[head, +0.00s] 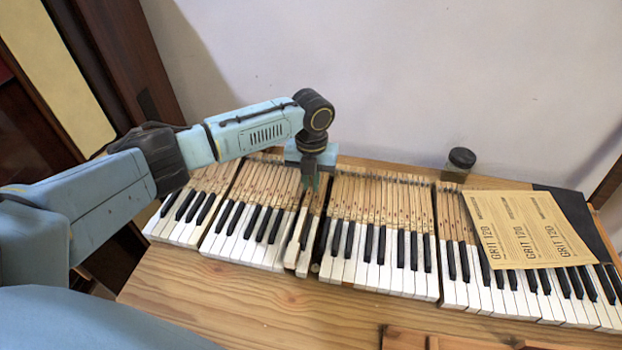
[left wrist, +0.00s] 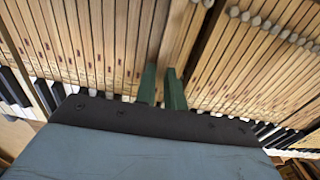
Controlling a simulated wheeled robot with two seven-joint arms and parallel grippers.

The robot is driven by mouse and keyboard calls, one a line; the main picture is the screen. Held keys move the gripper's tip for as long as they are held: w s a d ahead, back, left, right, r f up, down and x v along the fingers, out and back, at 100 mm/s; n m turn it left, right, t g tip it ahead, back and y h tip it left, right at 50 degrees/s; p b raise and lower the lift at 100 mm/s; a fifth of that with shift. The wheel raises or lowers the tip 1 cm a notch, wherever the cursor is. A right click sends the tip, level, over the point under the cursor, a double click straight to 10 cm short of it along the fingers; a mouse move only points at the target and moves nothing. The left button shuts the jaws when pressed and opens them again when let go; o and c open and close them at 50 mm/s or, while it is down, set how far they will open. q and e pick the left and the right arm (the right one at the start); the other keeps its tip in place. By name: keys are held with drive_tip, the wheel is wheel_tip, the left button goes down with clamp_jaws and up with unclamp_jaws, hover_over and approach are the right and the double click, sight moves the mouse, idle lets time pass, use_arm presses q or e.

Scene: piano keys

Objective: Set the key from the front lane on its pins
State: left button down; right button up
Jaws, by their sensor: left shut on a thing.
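My left gripper (head: 310,184), with green fingers, points down over the keyboard left of its middle. It is shut on a pale wooden key, whose bare wood shows between and beyond the fingertips (left wrist: 161,72) in the left wrist view. In the head view a white-fronted key (head: 292,250) runs forward from below the gripper, by a narrow dark gap in the row. The gripper covers part of the key, and I cannot tell whether the key sits on its pins. My right gripper is not in view.
Neighbouring keys (head: 375,240) stand close on both sides. Yellow grit 120 sandpaper (head: 525,230) lies over the right-hand keys. A dark-lidded jar (head: 459,163) stands behind the keys. The wooden bench front (head: 220,300) is clear; wooden pieces (head: 405,340) show at the bottom edge.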

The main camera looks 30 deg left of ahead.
use_arm(q)
drive_tip(key=shift+f, duration=0.65)
idle(0.8)
drive_tip(key=c, duration=1.8)
unclamp_jaws()
drive_tip(key=shift+r+p, duration=1)
drive_tip(key=shift+r, duration=0.1)
drive_tip(key=o, duration=0.5)
drive_tip(key=shift+o, duration=0.2)
